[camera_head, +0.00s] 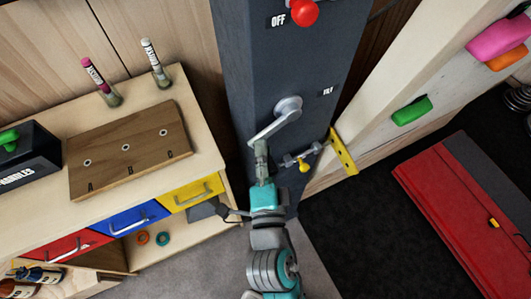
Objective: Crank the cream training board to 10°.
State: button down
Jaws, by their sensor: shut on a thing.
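The grey crank (289,107) sits on the front of the dark post (250,75), beside a "TILT" label. Its arm points down and to the left from the round hub. My gripper (261,150) is shut on the crank's handle end, and its fingers hide most of the grip. The cream training board (385,85) leans at the right of the post, with pink, orange and green holds on it. A yellow plate with holes (342,152) stands at the board's lower left edge. I cannot read the board's angle.
A small lever with a yellow knob (305,165) is just right of my gripper. A red knob (303,11) by an "OFF" label is higher on the post. A wooden bench (205,140) with coloured drawers stands left. A red and grey mat (450,210) lies on the dark floor at right.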

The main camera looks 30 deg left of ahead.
dwell(0.6)
jog(key=c, duration=0.9)
grip_release()
jog(key=v, duration=1.2)
